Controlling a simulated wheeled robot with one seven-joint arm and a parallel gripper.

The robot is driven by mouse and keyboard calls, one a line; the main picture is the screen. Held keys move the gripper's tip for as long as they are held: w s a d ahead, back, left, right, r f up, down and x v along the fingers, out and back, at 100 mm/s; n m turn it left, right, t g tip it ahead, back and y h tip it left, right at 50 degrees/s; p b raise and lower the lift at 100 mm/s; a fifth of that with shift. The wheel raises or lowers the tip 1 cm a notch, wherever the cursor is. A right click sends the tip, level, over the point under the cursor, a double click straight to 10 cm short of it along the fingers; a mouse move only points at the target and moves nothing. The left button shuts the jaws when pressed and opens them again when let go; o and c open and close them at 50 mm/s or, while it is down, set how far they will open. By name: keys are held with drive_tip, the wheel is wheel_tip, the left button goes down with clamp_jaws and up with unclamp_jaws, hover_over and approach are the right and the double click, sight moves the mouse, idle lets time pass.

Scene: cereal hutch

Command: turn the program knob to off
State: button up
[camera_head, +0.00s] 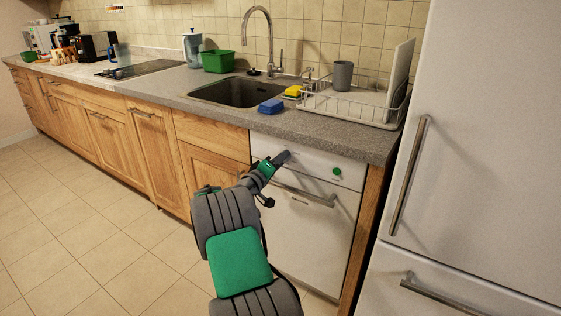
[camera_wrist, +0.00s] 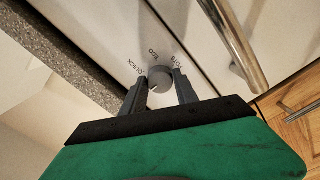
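The white dishwasher (camera_head: 312,222) stands under the counter, and my arm reaches across to the left part of its control panel. In the wrist view the round grey program knob (camera_wrist: 159,79) sits between the two fingers of my gripper (camera_wrist: 160,80). The fingers are at opposite sides of the knob, with no clear gap seen. Labels around the knob include QUICK and ECO, and another is partly covered by a finger. No OFF label can be read. In the head view my gripper (camera_head: 284,157) hides the knob.
A green round button or light (camera_head: 337,171) is on the panel's right. The dishwasher's bar handle (camera_head: 303,196) runs below the panel; it also shows in the wrist view (camera_wrist: 232,42). The counter edge (camera_head: 330,147) overhangs above. A tall white fridge (camera_head: 475,150) stands close on the right.

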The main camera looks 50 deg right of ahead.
drive_tip(key=o, duration=0.4)
drive_tip(key=shift+o, duration=0.2)
drive_tip(key=a, duration=0.7)
drive_tip(key=shift+s+a+p, duration=0.35)
drive_tip(key=w+a+r+t+y+p, duration=0.1)
drive_tip(key=a+r+t+y+p, duration=0.1)
drive_tip(key=a+r+y+p, duration=0.6)
drive_tip(key=w+a+r+t+y+p, duration=0.1)
drive_tip(key=w+a+r+p, duration=0.3)
drive_tip(key=a, duration=0.8)
drive_tip(key=s+a+r+n+y+p, duration=0.1)
drive_tip(key=s+a+y+p, duration=0.2)
drive_tip(key=s+a, duration=0.3)
drive_tip(key=s+a+r+n+g+y+p, duration=0.1)
drive_tip(key=s+a, duration=0.5)
drive_tip(key=a, duration=0.6)
drive_tip(key=s+a+r+n+y+p, duration=0.2)
drive_tip(key=s+a+y+p, duration=0.3)
drive_tip(key=a, duration=0.5)
drive_tip(key=shift+s+r+n+p, duration=0.35)
drive_tip(key=shift+s+n, duration=0.15)
drive_tip(key=shift+s, duration=0.2)
